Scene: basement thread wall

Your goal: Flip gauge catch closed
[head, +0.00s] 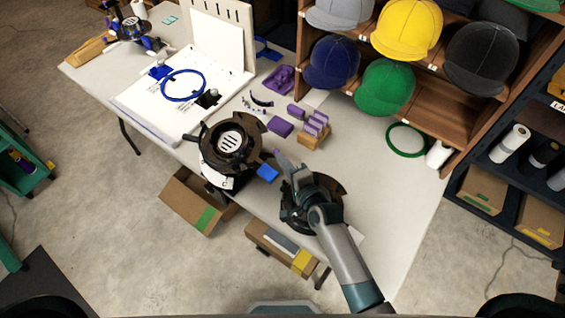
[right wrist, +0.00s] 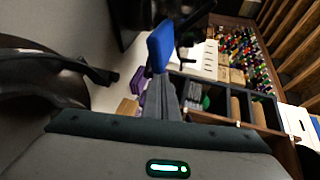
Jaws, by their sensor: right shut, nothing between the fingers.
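A round dark cap gauge (head: 230,142) with a white striped plate stands at the table's front edge. A small blue tab (head: 268,173) shows at its lower right; I cannot tell for sure whether it is the catch. In the right wrist view a blue tab (right wrist: 160,46) stands right at my fingertips; touching or just apart, I cannot tell. My right gripper (head: 277,154) is shut and empty, between the gauge and a second dark round device (head: 297,214), which my right arm partly hides. My left gripper is out of view.
Purple blocks (head: 281,127) and a wooden holder (head: 313,138) lie just behind the gripper. A white board with a blue ring (head: 183,85) is at the left. A cap shelf (head: 350,100) stands behind. Bare table (head: 400,185) lies at the right.

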